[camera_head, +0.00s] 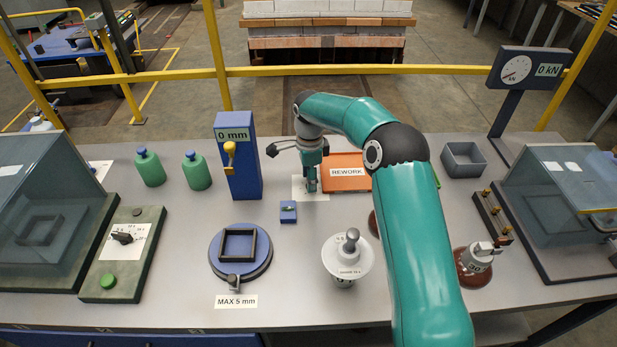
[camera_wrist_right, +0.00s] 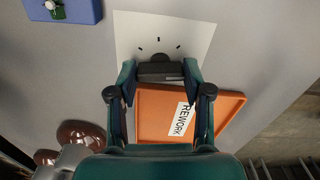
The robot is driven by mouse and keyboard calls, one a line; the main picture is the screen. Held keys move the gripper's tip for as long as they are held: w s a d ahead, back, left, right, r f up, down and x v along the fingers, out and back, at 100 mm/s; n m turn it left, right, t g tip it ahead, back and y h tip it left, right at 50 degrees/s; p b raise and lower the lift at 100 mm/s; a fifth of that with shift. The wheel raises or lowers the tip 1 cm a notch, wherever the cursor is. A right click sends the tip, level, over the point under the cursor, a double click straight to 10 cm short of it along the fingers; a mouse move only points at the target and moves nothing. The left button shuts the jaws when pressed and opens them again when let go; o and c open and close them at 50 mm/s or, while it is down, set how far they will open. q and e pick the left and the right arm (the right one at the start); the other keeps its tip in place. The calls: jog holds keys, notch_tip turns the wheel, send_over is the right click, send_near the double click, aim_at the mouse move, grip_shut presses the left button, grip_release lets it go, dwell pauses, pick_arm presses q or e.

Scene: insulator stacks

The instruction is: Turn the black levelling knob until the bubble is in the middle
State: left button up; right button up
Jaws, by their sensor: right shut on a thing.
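My right gripper (camera_head: 311,186) reaches down onto a white dial card (camera_head: 298,182) beside the orange REWORK tray. In the right wrist view its fingers are shut on the black levelling knob (camera_wrist_right: 160,70), in front of tick marks on the card (camera_wrist_right: 128,40). In the head view the gripper hides the knob. The bubble level is a small blue block (camera_head: 288,216) with a green vial (camera_head: 288,208), left of the knob. Its corner also shows in the right wrist view (camera_wrist_right: 85,10). Where the bubble sits is too small to tell. My left gripper is out of view.
The orange tray (camera_head: 346,183) lies close right of my gripper. A blue gauge post (camera_head: 238,170) marked 0 mm and a round blue turntable (camera_head: 241,266) stand left. A white insulator (camera_head: 346,262) stands in front. Bare table surrounds the level.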

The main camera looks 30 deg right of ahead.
jog(key=n, duration=0.4)
jog(key=shift+w+d+r, duration=0.1)
jog(key=shift+w+r, duration=0.05)
jog(key=shift+r+n, duration=0.1)
jog(key=shift+n, duration=1.9)
jog(key=o, duration=1)
jog(key=shift+c, duration=0.2)
jog(key=shift+o, duration=1)
jog(key=shift+f, duration=0.2)
jog(key=shift+r, duration=0.1)
